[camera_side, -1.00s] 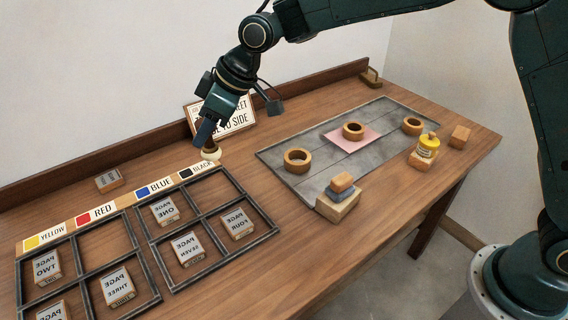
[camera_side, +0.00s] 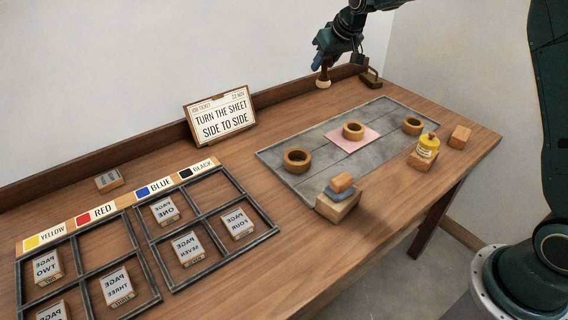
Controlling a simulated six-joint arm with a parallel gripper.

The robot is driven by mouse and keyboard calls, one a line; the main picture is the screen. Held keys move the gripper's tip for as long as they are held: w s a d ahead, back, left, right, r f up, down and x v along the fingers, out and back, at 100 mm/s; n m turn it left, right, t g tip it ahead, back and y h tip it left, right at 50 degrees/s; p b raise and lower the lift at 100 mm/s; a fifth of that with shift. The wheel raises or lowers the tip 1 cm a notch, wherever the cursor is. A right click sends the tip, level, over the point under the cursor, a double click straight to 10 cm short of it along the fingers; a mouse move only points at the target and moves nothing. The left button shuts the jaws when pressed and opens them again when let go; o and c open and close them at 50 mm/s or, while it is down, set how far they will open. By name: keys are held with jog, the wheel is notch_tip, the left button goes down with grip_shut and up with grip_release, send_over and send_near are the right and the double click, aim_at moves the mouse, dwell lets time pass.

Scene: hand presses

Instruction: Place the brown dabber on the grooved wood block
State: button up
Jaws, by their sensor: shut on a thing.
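My gripper (camera_side: 323,66) is at the back of the table, pointing down and shut on the brown dabber (camera_side: 323,76). The dabber hangs upright, with its pale rounded pad at the bottom, in front of the back rail. Its upper part is hidden by the fingers. Just right of it, a small wood block (camera_side: 370,80) with a dark upright part stands in the back corner. Another plain wood block (camera_side: 460,136) sits near the right edge. Grooves are too small to make out on either, so I cannot tell which is the grooved one.
A grey slab (camera_side: 300,143) carries several wooden rings and a pink sheet (camera_side: 366,142). A sign (camera_side: 220,115) leans at the back. Dark frames (camera_side: 208,188) with page blocks fill the left.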

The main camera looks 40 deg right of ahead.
jog(key=s+d+m+h, duration=0.2)
jog(key=s+d+m, duration=0.15)
jog(key=d, duration=0.95)
notch_tip(320, 180, up, 3)
jog(key=m+g+h, duration=0.4)
jog(key=m+g, duration=0.1)
jog(key=m, duration=0.7)
send_over(462, 132)
jog(key=shift+s+a+f, duration=0.1)
jog(key=shift+a+f, duration=0.05)
jog(key=shift+f, duration=0.1)
notch_tip(462, 132, down, 20)
jog(key=shift+r, duration=0.1)
jog(key=o, duration=1)
jog(key=shift+o, duration=0.2)
